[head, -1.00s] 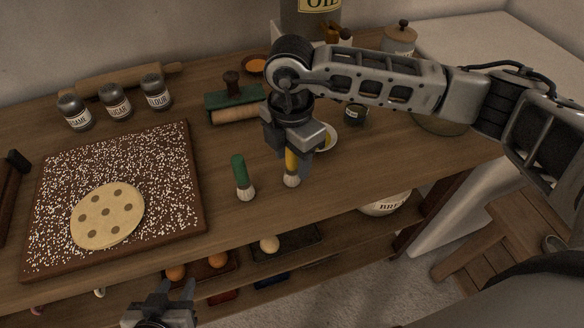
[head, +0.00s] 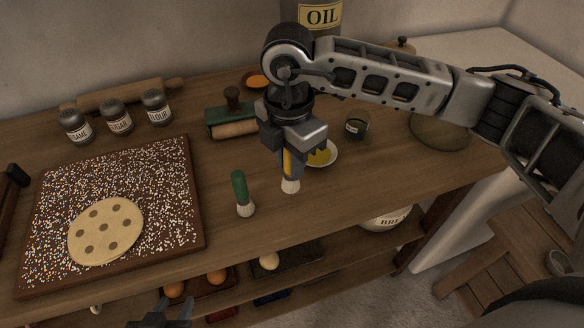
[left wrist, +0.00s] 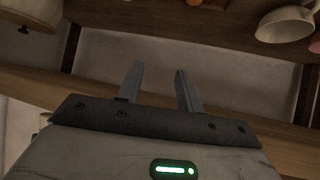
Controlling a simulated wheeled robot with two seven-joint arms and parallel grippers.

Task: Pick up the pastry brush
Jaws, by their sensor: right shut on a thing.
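A pastry brush with a yellow handle and pale bristles (head: 290,186) hangs upright, bristles down, in my right gripper (head: 289,168). The right gripper is shut on its handle and hides most of it. The brush looks slightly raised over the wooden worktop (head: 330,205). A second brush with a green handle (head: 240,187) stands upright on the worktop to its left. My left gripper (head: 176,304) is low at the front edge, empty; its fingers stand apart in the left wrist view (left wrist: 158,80).
A sprinkle-covered board (head: 160,220) with a round dotted biscuit (head: 105,231) lies at left. A small white dish (head: 332,156) and a dark-labelled jar (head: 356,125) stand behind the held brush. Labelled shakers (head: 117,118) and a green-topped roller (head: 232,118) are farther back.

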